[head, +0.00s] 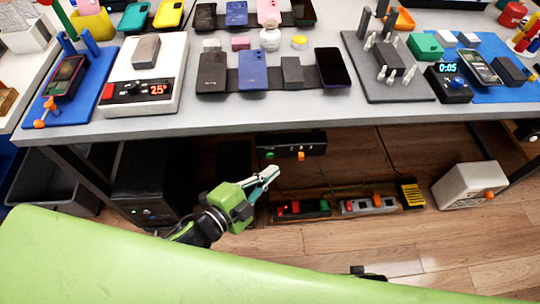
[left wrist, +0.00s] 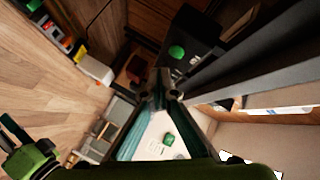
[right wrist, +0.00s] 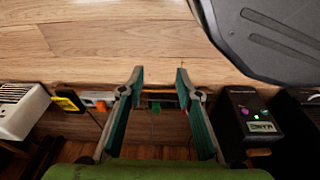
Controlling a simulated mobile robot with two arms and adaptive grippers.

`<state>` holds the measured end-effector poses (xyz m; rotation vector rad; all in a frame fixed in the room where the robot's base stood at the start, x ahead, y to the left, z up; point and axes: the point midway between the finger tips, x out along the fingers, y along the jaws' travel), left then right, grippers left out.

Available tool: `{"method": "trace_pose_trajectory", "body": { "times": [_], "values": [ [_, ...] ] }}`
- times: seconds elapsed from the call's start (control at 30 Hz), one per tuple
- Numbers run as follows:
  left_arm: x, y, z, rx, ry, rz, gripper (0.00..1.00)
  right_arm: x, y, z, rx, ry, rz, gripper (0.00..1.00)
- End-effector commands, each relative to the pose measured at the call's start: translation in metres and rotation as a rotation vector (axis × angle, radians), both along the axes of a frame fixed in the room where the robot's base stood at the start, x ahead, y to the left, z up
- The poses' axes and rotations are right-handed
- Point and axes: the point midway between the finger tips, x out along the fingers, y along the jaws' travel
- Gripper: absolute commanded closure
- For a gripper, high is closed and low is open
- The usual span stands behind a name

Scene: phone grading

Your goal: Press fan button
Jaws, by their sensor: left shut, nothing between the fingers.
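No part in view is clearly marked as the fan. A white box with a slatted front and an orange knob (head: 468,186) stands on the floor at the right; it also shows at the left edge of the right wrist view (right wrist: 20,110). A dark unit (head: 291,143) with a green and an orange button hangs under the table's front edge. My left gripper (head: 268,176) is shut and empty, below and left of that unit, apart from it. The left wrist view shows its fingertips (left wrist: 164,82) together. My right gripper (right wrist: 160,76) is open and empty.
The grey table (head: 225,115) carries phones, cases and tools. On the floor are a power strip with switches (head: 335,206), a yellow-and-black block (head: 411,194) and a black computer-like box (head: 150,185) at the left. Wooden floor lies clear at the lower right.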

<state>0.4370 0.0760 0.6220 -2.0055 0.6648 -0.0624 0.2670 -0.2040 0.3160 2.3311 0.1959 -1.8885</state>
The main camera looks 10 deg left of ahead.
Motion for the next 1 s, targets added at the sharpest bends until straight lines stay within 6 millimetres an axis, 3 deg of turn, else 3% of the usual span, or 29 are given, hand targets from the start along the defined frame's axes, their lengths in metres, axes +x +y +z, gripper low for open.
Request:
{"method": "trace_pose_trajectory", "body": {
  "times": [0.5,1.0],
  "values": [
    [-0.047,-0.012,0.0,-0.002,0.002,0.002,1.0,-0.007,-0.001,-0.009,-0.001,0.01,0.001,0.68],
    [-0.049,-0.013,0.0,0.0,0.001,0.001,1.0,-0.007,0.0,-0.009,0.0,0.009,0.001,0.68]
  ]
}}
